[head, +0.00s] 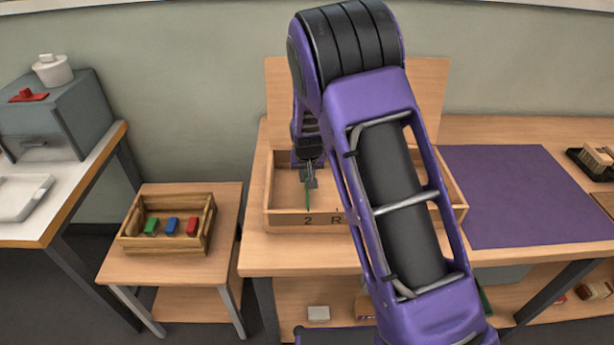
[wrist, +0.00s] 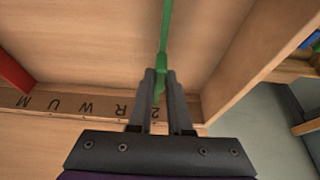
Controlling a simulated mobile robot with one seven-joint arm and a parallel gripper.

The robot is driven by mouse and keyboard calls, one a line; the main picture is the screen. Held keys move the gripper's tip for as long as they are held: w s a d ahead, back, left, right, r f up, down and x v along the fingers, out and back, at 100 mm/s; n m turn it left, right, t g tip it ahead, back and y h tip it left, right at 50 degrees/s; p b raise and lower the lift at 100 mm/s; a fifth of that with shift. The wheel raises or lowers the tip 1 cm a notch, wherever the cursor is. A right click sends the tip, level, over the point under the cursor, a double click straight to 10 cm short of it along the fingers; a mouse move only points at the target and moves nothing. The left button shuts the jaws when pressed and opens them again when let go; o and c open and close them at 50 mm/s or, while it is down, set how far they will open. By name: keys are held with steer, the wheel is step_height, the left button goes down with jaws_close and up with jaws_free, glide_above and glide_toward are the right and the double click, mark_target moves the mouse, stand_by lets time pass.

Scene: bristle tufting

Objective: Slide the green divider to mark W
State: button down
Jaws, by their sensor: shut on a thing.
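My gripper (head: 309,178) is down inside an open wooden tray (head: 285,218). In the wrist view my gripper (wrist: 161,76) is shut on the green divider (wrist: 165,35), a thin upright strip running across the tray. The green divider (head: 305,192) also shows in the head view, at the tray's left part, lined up with or close to the mark 2 (head: 307,221). In the wrist view a row of letter marks (wrist: 85,107) runs along the tray wall, upside down; 2 is at the right, then R, with several more leftward. Which is W is hard to tell. My arm hides the tray's right part in the head view.
A red piece (wrist: 14,76) stands in the tray, left in the wrist view. A small crate (head: 135,238) with green, blue and red blocks is on a low table to the left. A purple mat (head: 520,195) lies to the right. The tray floor between divider and red piece looks clear.

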steer(key=d+b, duration=0.3)
steer(key=d, duration=1.1)
steer(key=shift+b, duration=0.35)
steer(key=c, duration=0.8)
jaws_free()
steer(key=shift+c, duration=0.2)
steer(key=p+v, duration=0.1)
steer(key=v, duration=1.6)
steer(key=shift+s+r, duration=0.15)
steer(key=shift+s, duration=0.1)
